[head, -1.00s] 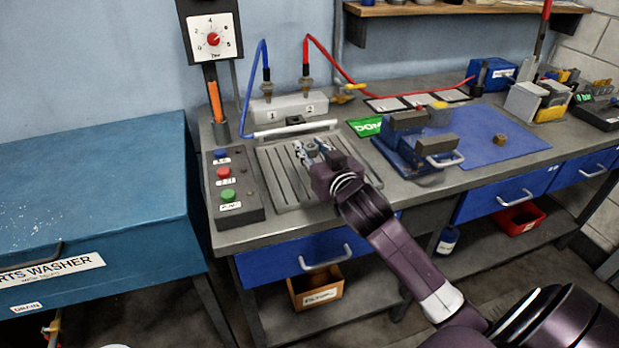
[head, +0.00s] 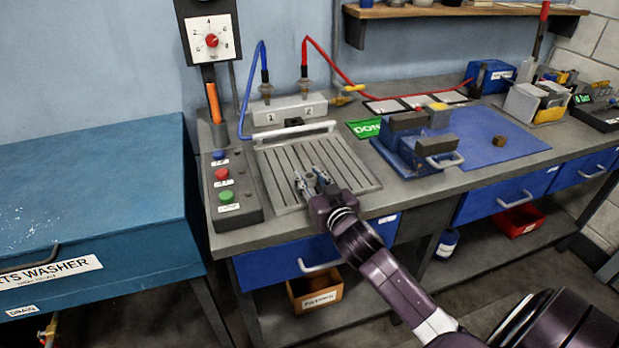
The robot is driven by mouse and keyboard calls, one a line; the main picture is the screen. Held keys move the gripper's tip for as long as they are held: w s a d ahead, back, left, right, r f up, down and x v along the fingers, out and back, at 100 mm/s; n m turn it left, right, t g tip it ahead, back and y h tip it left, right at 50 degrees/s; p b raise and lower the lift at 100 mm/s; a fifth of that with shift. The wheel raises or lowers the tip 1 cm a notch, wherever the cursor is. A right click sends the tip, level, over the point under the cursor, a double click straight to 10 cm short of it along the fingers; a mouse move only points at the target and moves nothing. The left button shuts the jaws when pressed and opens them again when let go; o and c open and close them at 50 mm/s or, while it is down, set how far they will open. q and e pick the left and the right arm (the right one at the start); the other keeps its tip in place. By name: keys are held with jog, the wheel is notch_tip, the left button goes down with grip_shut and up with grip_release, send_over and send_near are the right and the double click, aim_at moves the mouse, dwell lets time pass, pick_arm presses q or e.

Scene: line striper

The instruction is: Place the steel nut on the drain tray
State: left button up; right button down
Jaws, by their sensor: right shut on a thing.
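The drain tray (head: 352,170) is a grey ribbed plate on the bench, left of the blue vise. My right gripper (head: 311,180) is over its front part, fingers pointing toward the back of the bench. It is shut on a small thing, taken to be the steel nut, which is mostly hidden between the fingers. I cannot tell whether the nut touches the tray. My left gripper is not in view.
A button box (head: 231,190) stands left of the tray. A valve block (head: 289,110) with blue and red hoses is behind it. A blue vise (head: 415,150) and a mat (head: 485,122) with a small brown block (head: 499,140) lie to the right. A blue parts washer (head: 90,190) stands far left.

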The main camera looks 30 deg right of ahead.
jog(key=c, duration=1.5)
grip_release()
jog(key=shift+f, duration=0.1)
jog(key=shift+c, duration=0.2)
jog(key=shift+r, duration=0.2)
jog(key=v, duration=1.2)
jog(key=shift+b, duration=0.35)
jog(key=shift+a, duration=0.1)
